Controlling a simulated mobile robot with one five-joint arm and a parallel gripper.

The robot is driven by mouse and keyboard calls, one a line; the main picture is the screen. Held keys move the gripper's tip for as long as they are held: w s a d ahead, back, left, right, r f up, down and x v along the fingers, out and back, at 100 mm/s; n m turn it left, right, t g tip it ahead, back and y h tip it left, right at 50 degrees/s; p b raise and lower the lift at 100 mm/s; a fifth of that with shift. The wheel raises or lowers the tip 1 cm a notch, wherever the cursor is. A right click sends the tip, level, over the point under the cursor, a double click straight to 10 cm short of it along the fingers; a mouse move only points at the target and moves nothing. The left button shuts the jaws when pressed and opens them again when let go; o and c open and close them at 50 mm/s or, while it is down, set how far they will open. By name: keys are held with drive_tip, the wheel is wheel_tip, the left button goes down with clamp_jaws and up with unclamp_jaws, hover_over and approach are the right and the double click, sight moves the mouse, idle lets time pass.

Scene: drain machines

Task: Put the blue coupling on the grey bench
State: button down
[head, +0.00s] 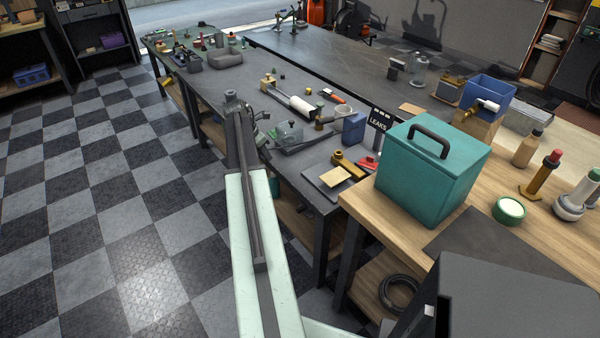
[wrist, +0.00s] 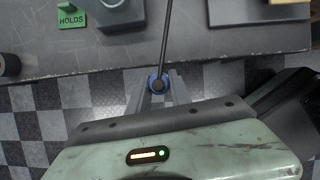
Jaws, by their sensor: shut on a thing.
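My gripper (wrist: 159,92) is shut on the blue coupling (wrist: 158,84), a small round blue ring with a dark centre, seen between the fingers in the wrist view. A thin dark rod or hose runs up from it across the bench; I cannot tell whether they are joined. The grey bench (head: 208,84) is long and crowded in the head view. In the wrist view its near edge (wrist: 205,60) lies just beyond the coupling, with chequered floor below the fingers. In the head view my arm ends beside the bench's left edge, and the coupling cannot be made out.
A green "HOLDS" sign (wrist: 70,14) and a grey block (wrist: 121,12) stand on the bench. A teal lidded box (head: 430,175) stands on the wooden bench at right.

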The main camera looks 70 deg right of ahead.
drive_tip(key=shift+w+d+f, duration=0.2)
drive_tip(key=shift+w+f, duration=0.05)
drive_tip(key=shift+w, duration=0.1)
drive_tip(key=b, duration=0.1)
hover_over(304, 158)
drive_tip(key=a, duration=0.1)
drive_tip(key=shift+w+a+f, duration=0.15)
drive_tip(key=shift+w+f, duration=0.25)
drive_tip(key=shift+f, duration=0.25)
wheel_tip(304, 158, down, 4)
drive_tip(key=b, duration=0.4)
drive_tip(key=shift+r, duration=0.3)
drive_tip(key=shift+f, duration=0.15)
drive_tip(key=c, duration=1.2)
unclamp_jaws()
drive_tip(key=shift+o, duration=0.2)
